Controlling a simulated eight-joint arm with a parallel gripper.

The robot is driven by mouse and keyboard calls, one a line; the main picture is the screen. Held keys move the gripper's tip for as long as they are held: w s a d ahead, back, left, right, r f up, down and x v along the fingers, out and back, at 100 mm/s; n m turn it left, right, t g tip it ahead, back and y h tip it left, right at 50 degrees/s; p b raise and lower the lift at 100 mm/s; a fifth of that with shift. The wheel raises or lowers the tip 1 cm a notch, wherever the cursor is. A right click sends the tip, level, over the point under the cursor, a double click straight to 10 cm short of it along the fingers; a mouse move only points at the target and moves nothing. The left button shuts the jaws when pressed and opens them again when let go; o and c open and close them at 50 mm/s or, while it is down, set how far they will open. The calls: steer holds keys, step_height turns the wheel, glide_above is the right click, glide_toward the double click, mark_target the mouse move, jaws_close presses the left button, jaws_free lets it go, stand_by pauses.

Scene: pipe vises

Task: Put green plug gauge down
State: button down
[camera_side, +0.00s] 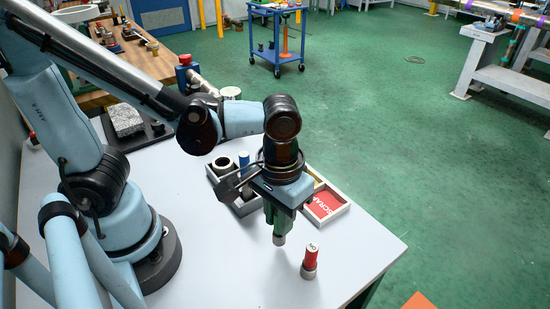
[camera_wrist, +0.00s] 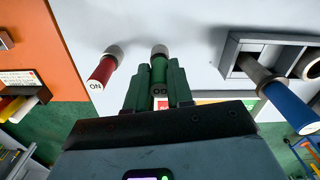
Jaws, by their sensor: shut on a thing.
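My gripper (camera_side: 277,213) points down over the right part of the grey table. Its green fingers are shut on the green plug gauge (camera_wrist: 159,70), which shows between the fingertips (camera_wrist: 158,88) in the wrist view. The gauge's metal end (camera_side: 279,239) sticks out below the fingers in the side view, and the gauge looks upright. I cannot tell whether that end touches the table. A red plug gauge (camera_side: 310,260) with a metal lower end stands upright on the table, right of and nearer the side camera than my gripper; it also shows in the wrist view (camera_wrist: 103,70).
A grey tray (camera_wrist: 233,50) holds a blue plug gauge (camera_wrist: 290,106) and a ring (camera_side: 222,164), behind my gripper in the side view. A tray with a red SCRAP floor (camera_side: 325,203) stands beside it. A granite block (camera_side: 125,121) lies farther left. The table's front is clear.

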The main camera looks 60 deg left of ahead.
steer(key=shift+f, duration=0.95)
steer(key=shift+f, duration=0.2)
steer(key=c, duration=1)
jaws_free()
steer(key=shift+r, duration=0.1)
step_height(320, 180, up, 12)
steer(key=w+a+f+m+t, duration=0.1)
steer(key=w+a+t, duration=0.2)
steer(key=a, duration=0.3)
steer(key=w+a+f+m+t, duration=0.1)
steer(key=w+a+t, duration=0.1)
steer(key=a+t, duration=0.2)
steer(key=a, duration=0.2)
steer(key=shift+w+a+f, duration=0.3)
steer(key=shift+w+a, duration=0.1)
